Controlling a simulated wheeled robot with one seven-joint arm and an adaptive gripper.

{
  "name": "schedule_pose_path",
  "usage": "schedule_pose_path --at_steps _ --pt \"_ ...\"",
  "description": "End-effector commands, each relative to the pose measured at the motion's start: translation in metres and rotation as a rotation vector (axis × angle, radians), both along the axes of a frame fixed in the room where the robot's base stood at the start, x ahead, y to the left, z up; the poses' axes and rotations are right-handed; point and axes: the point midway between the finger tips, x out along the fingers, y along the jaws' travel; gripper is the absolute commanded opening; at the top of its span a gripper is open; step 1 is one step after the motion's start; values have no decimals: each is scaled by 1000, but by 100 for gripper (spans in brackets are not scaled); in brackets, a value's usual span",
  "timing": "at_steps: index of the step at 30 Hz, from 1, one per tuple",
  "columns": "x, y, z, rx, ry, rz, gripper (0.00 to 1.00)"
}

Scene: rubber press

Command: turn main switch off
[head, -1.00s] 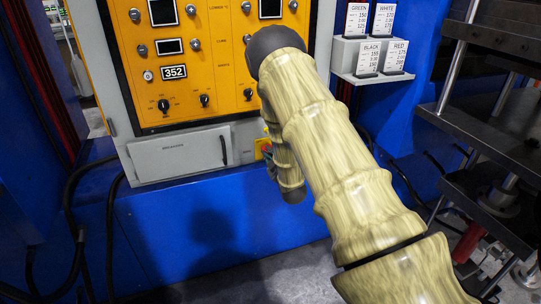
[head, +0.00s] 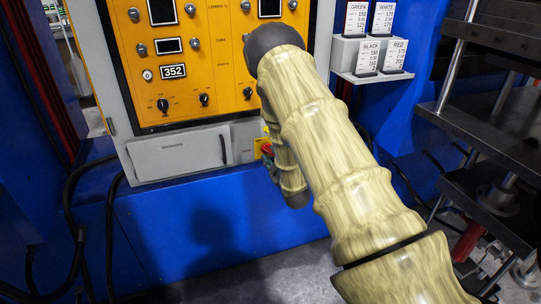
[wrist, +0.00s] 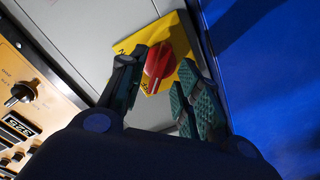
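The main switch is a red rotary knob (wrist: 160,61) on a yellow plate (wrist: 180,36), fixed to a grey panel. My gripper (wrist: 160,72) is open in the wrist view, with one dark finger left of the knob and the green padded finger right of it. A gap shows between the knob and the right finger; whether the left finger touches it I cannot tell. In the head view my arm hides most of the switch, and only a bit of the yellow plate (head: 259,146) shows beside my wrist.
An orange control panel (head: 215,50) with knobs and displays is above left of the switch. A grey breaker door (head: 175,154) with a dark handle is left of it. A card holder (head: 372,55) and dark press plates (head: 490,140) stand to the right. Black cables hang at left.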

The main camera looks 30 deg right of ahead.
Motion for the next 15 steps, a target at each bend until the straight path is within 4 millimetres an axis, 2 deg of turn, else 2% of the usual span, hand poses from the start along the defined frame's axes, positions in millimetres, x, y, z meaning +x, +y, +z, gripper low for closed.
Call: schedule_pose_path --at_steps 9,15 --pt "-57 14 -1 1 3 0 33" --pt "-82 20 -1 0 1 0 33"
